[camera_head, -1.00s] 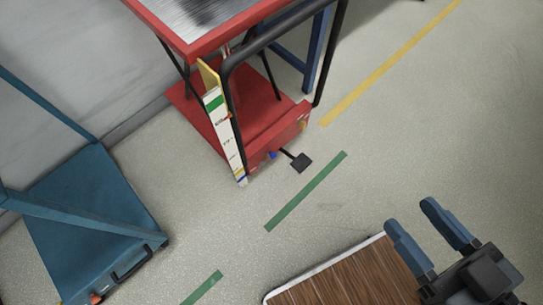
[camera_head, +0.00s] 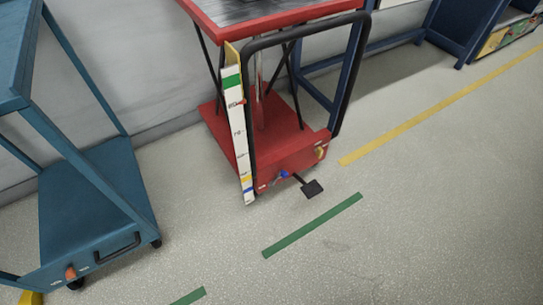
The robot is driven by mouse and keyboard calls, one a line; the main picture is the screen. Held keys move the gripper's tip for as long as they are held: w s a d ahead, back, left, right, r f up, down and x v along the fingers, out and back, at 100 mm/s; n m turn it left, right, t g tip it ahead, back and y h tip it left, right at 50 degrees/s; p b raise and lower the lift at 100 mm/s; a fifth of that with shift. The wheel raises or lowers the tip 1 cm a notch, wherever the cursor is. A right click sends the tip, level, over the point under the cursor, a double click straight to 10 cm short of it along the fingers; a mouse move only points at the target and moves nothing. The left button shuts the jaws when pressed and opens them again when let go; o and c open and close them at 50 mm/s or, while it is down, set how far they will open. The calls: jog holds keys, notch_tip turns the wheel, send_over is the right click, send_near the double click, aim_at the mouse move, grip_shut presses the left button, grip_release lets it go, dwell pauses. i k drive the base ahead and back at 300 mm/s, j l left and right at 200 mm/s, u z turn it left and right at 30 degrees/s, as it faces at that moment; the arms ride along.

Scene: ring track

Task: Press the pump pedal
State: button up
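The black pump pedal (camera_head: 312,188) sticks out on a short dark arm from the front of the red lift cart's base (camera_head: 290,163), low over the floor. A small blue knob (camera_head: 284,174) sits beside the pedal arm. The cart has a red-rimmed top (camera_head: 280,24), a black push handle (camera_head: 252,100) and a white scale strip with coloured marks (camera_head: 238,135). Nothing covers the pedal. My gripper is out of the picture.
A blue shelf cart (camera_head: 98,200) stands at the left. Dark blue frames (camera_head: 440,32) stand at the back right. A dashed green line (camera_head: 312,226) and a yellow line (camera_head: 450,103) mark the floor. The floor in front of the pedal and to the right is clear.

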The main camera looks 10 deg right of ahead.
aim_at(311, 189)
jog(key=i+l, duration=1.1)
jog(key=l, duration=0.2)
jog(key=u, duration=1.65)
